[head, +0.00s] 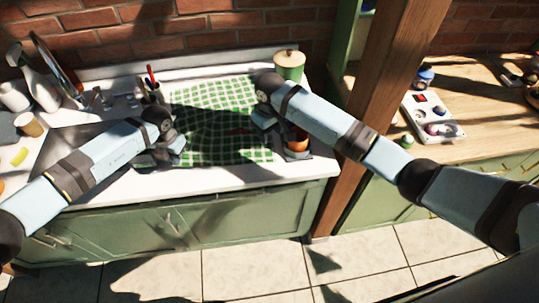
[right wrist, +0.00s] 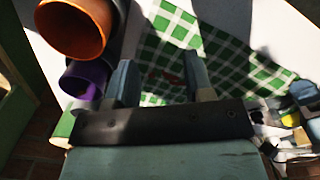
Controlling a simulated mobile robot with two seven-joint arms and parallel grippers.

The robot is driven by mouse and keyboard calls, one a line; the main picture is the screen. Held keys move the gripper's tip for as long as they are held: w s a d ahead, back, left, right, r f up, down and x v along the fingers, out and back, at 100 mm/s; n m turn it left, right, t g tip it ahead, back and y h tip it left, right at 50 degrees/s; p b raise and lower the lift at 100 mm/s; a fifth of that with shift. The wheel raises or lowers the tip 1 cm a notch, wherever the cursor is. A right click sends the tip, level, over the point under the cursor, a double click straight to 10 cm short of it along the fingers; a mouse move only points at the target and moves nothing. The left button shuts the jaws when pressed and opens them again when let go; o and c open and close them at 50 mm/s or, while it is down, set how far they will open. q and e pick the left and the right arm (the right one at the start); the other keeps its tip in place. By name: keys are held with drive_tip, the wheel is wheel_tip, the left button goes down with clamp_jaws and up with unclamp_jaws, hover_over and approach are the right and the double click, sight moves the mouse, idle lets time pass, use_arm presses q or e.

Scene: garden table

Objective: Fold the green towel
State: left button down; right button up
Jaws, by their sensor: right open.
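The green and white checked towel (head: 215,108) lies spread out on the white counter between my two arms, with shadows across it. It also shows in the right wrist view (right wrist: 228,62), beyond the fingers. My left gripper (head: 172,158) is low at the towel's left edge; its fingers are too small and dark to read, and I cannot tell whether it touches the cloth. My right gripper (head: 262,122) is at the towel's right edge. In the right wrist view my right gripper (right wrist: 160,75) has its two fingers apart, with towel visible between them.
An orange cup (head: 297,140) stands close beside my right gripper; the right wrist view also shows a purple cup (right wrist: 84,80). A green canister (head: 289,66) is behind. A utensil holder (head: 153,92) and sink (head: 85,145) are left. The counter's front strip (head: 235,177) is mostly clear.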

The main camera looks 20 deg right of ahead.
sight(270, 156)
drive_tip(key=shift+f, duration=4.9)
drive_tip(key=shift+f, duration=0.1)
drive_tip(key=shift+c, duration=0.2)
clamp_jaws()
drive_tip(key=shift+r, duration=2.55)
